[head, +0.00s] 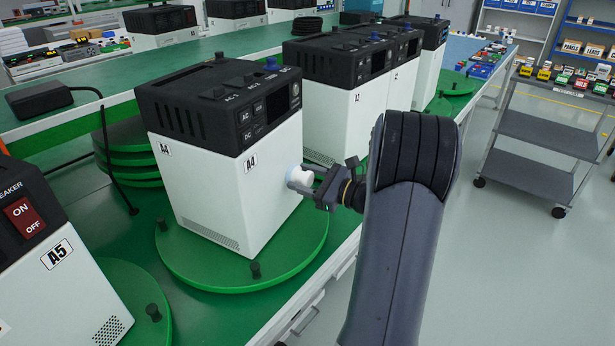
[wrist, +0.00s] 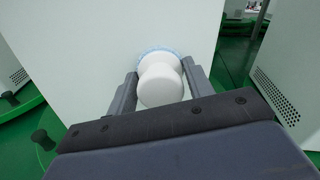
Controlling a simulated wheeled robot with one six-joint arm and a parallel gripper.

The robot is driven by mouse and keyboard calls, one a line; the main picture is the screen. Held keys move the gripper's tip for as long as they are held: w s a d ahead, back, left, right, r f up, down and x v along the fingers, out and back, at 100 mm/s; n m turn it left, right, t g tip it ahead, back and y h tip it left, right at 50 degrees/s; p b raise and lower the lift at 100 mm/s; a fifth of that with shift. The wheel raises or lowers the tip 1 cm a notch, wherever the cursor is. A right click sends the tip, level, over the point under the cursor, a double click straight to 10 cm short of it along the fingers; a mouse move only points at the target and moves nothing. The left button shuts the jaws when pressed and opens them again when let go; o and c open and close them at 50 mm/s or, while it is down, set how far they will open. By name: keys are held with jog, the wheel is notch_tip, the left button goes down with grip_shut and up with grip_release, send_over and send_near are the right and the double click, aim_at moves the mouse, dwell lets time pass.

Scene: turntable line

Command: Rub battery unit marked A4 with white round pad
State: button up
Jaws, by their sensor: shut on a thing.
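The battery unit marked A4 (head: 225,180) is a white box with a black top, standing upright on a round green turntable (head: 200,270). My gripper (head: 300,180) is at the unit's front-right face, below and right of the A4 label. It is shut on the white round pad (head: 304,174), gripping its knob. In the wrist view, the pad (wrist: 160,84) sits between the two fingers, and its pale blue rim appears to touch the white wall of the unit (wrist: 80,50). The exact contact is partly hidden by the knob.
Unit A5 (head: 70,275) stands at the lower left on its own turntable. Other units (head: 335,105) stand behind A4 along the green bench. Small black pegs (head: 255,270) rise from the turntable rim. A grey cart (head: 545,130) stands at the right, with open floor before it.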

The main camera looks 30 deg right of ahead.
jog(key=shift+s+a+b, duration=0.2)
jog(key=shift+s+a, duration=0.5)
jog(key=shift+a, duration=0.5)
jog(key=shift+s+a+b, duration=0.25)
jog(key=shift+s+a, duration=0.5)
jog(key=shift+a, duration=0.4)
jog(key=shift+s+a+b, duration=0.2)
jog(key=shift+s+a, duration=0.5)
jog(key=shift+a, duration=0.5)
jog(key=shift+s+d, duration=0.1)
jog(key=shift+v, duration=2.9)
jog(key=v, duration=0.3)
